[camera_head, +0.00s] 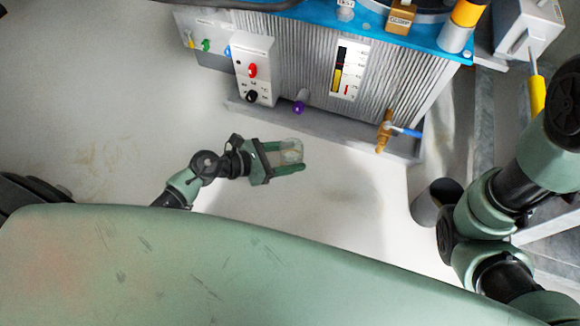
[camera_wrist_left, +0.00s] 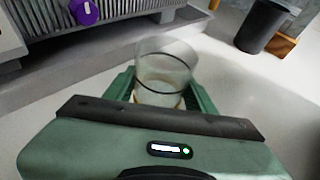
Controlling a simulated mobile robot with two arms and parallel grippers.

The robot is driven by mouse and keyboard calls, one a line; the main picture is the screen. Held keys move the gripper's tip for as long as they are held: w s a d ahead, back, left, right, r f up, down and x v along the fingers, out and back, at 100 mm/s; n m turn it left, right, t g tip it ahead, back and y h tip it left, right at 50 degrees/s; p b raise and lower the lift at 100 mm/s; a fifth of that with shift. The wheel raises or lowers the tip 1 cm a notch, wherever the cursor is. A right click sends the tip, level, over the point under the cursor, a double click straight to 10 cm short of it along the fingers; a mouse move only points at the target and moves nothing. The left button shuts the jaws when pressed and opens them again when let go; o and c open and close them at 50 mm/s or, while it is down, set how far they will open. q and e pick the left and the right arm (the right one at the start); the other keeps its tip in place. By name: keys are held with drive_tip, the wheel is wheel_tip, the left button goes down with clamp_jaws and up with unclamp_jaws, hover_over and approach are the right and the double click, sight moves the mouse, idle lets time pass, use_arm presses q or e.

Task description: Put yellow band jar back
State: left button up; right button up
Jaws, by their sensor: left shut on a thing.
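A clear glass jar (camera_head: 291,151) is held between the green fingers of my left gripper (camera_head: 289,157), over the pale floor in front of the pump unit. In the left wrist view the jar (camera_wrist_left: 165,68) stands between the fingers, with a dark ring around its middle and a thin yellowish line near its base. My left gripper (camera_wrist_left: 163,92) is shut on it. The jar looks empty. Its lower part is partly hidden behind the gripper body in the wrist view. My right arm shows at the right, but its gripper is not in view.
The ribbed pump unit (camera_head: 310,50) has a blue top (camera_head: 285,17) and a grey base ledge (camera_head: 345,135). A purple knob (camera_head: 299,107) and a brass valve (camera_head: 383,137) with a blue handle project from it. A dark cylindrical bin (camera_head: 428,204) stands at the right.

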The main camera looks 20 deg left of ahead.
use_arm(q)
wheel_tip(320, 180, down, 4)
drive_tip(key=b, duration=0.3)
drive_tip(key=shift+f, duration=0.2)
drive_tip(key=shift+r, duration=0.2)
drive_tip(key=shift+f, duration=0.15)
drive_tip(key=o, duration=1.7)
drive_tip(key=p+v, duration=0.1)
drive_tip(key=v, duration=0.2)
drive_tip(key=p+v, duration=0.2)
drive_tip(key=v, duration=0.2)
drive_tip(key=p+v, duration=0.2)
drive_tip(key=v, duration=0.2)
drive_tip(key=shift+d+r, duration=0.15)
drive_tip(key=shift+r, duration=0.1)
drive_tip(key=shift+s+a+r, duration=0.15)
drive_tip(key=shift+s+a, duration=0.2)
drive_tip(key=shift+a, duration=0.1)
